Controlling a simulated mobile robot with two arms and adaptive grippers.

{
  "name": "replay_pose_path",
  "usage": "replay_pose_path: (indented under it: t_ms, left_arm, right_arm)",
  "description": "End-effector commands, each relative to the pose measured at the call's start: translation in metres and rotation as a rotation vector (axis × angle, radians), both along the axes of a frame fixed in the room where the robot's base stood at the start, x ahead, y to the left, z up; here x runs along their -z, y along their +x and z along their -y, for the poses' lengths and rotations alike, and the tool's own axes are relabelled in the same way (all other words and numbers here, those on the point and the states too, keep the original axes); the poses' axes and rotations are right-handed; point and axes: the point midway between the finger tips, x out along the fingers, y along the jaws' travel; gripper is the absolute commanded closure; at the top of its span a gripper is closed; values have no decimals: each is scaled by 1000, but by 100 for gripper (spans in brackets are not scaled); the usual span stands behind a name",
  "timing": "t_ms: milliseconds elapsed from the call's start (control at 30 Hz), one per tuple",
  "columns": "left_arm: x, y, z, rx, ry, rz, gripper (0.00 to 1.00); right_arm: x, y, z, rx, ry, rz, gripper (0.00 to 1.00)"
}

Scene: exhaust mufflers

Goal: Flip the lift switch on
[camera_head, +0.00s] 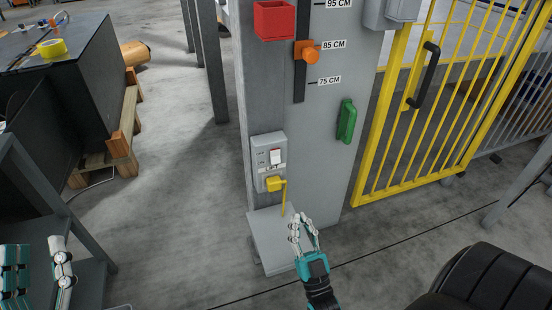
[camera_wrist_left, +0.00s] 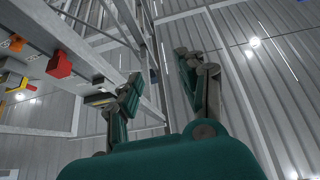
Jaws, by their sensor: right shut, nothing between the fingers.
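The lift switch (camera_head: 275,156) is a small white rocker on a grey control box (camera_head: 261,150) on the front of the grey column. Its small labels are too blurred to tell its position. My right gripper (camera_head: 302,219) is shut and empty, below and to the right of the box, apart from the switch. My left gripper (camera_head: 38,246) is at the lower left, far from the box. Its fingers stand apart with nothing between them in the left wrist view (camera_wrist_left: 159,68).
A yellow plug (camera_head: 275,184) with a hanging yellow strip sits below the switch. An orange knob (camera_head: 308,52), red box (camera_head: 273,20) and green handle (camera_head: 346,121) are on the column (camera_head: 310,150). A yellow gate (camera_head: 425,130) stands right. A dark frame (camera_head: 55,205) is near my left gripper.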

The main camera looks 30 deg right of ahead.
Motion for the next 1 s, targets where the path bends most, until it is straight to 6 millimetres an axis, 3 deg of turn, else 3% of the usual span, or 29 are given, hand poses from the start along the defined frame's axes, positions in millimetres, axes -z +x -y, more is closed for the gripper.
replay_pose_path:
  t_ms: [567, 767, 1000]
  left_arm:
    - [-2, -1, 0, 0, -3, 9, 60]
    - [-5, -4, 0, 3, -12, 41, 60]
    - [-20, -17, -1, 8, -43, 148, 60]
  right_arm:
    - [-4, 4, 1, 1, -1, 7, 100]
    - [-23, 27, 7, 1, -2, 11, 100]
    - [-55, 68, 17, 1, -2, 11, 100]
